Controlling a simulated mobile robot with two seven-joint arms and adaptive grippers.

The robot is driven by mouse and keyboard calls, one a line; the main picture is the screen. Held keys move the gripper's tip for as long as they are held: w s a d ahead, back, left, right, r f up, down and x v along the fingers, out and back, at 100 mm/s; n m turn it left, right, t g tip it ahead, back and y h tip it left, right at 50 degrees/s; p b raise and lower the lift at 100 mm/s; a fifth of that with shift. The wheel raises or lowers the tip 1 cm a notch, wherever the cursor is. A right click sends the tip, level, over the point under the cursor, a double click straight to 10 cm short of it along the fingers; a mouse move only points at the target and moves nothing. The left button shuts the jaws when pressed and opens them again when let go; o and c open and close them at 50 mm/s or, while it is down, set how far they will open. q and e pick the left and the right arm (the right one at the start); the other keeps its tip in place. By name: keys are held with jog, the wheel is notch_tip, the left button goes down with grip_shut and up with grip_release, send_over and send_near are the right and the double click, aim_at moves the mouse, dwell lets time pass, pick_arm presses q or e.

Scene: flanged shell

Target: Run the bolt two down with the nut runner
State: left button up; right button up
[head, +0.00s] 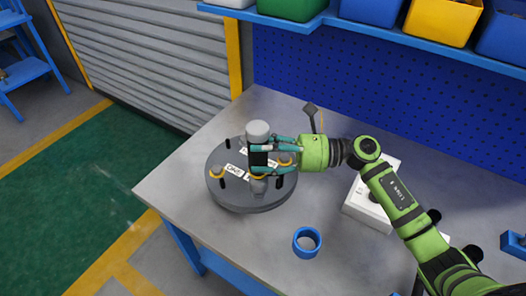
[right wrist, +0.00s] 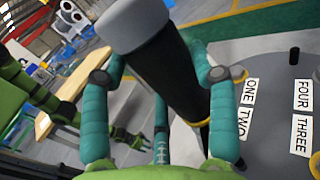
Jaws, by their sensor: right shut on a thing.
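The flanged shell (head: 236,203) is a round grey disc lying on the bench. White labels ONE, TWO, THREE and FOUR show on it in the right wrist view (right wrist: 270,155). Yellow rings and dark studs stand around its top. My right gripper (head: 262,160) is shut on the nut runner (head: 258,131), a dark cylinder with a grey cap. The runner (right wrist: 165,60) is held over the shell's near side, its lower end near label TWO (right wrist: 243,124). A finger hides that end in the right wrist view, so I cannot tell whether it touches bolt two.
A blue ring-shaped cup (head: 306,242) stands on the bench (head: 190,165) in front of the shell. A white box (head: 360,208) sits to the right beneath my right arm. Coloured bins (head: 440,20) line a shelf above the pegboard. The bench's left corner is clear.

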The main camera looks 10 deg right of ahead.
jog(key=shift+r, duration=0.1)
dwell(0.3)
jog(key=shift+b, duration=0.45)
jog(key=shift+f+b, duration=1.35)
jog(key=shift+b, duration=0.15)
jog(key=shift+w+d+n+g+y+b, duration=0.15)
jog(key=shift+n+g+b, duration=0.35)
jog(key=shift+b, duration=0.6)
jog(key=shift+a+n+g+y+b, duration=0.15)
jog(key=shift+n+g+b, duration=0.15)
jog(key=shift+g+b, duration=0.6)
dwell(1.1)
jog(key=shift+d+r+n+b, duration=0.2)
jog(key=shift+r+n+b, duration=0.1)
jog(key=shift+b, duration=1.15)
dwell(0.4)
jog(key=shift+f+b, duration=0.35)
jog(key=shift+f, duration=0.05)
dwell(0.3)
